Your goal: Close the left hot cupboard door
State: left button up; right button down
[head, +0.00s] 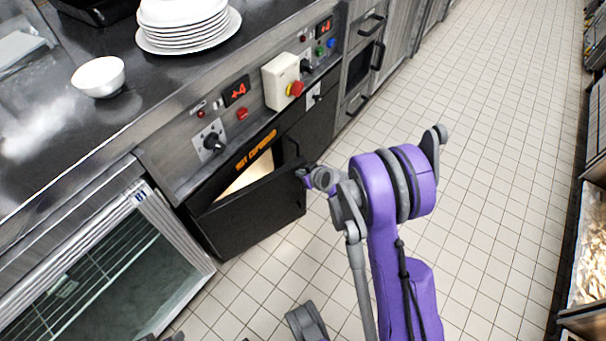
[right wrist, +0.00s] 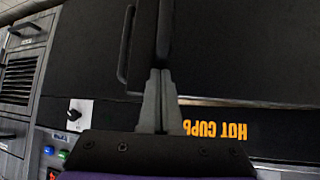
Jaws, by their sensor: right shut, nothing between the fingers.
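The hot cupboard (head: 205,190) is under the counter, with an orange label on its front. Its left door (head: 255,212) is a black panel standing partly open, with a lit interior showing above it. My right gripper (head: 304,175) is at the free edge of this door. In the right wrist view its fingers (right wrist: 158,90) are together and empty, with their tips at a dark upright bar (right wrist: 145,35), seemingly the door's handle or edge. I cannot tell whether they touch.
The right door (head: 312,128) of the cupboard looks shut. Above are knobs and a red emergency button (head: 295,89). A glass-fronted unit (head: 90,265) stands left of the door. Stacked plates (head: 187,38) and a white bowl (head: 98,77) sit on the counter. The tiled floor at right is clear.

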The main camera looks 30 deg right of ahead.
pick_arm(q)
jog(key=shift+p+v, duration=1)
jog(key=shift+v, duration=0.15)
pick_arm(e)
jog(key=w+a+n+y, duration=0.1)
jog(key=w+n+y, duration=0.2)
jog(key=w, duration=1)
jog(key=shift+a+r+n+g, duration=0.15)
jog(key=shift+a+n+g, duration=0.2)
jog(key=shift+n, duration=0.25)
pick_arm(q)
jog(key=shift+w+d, duration=0.1)
pick_arm(e)
jog(key=shift+w, duration=0.15)
jog(key=shift+a, duration=0.1)
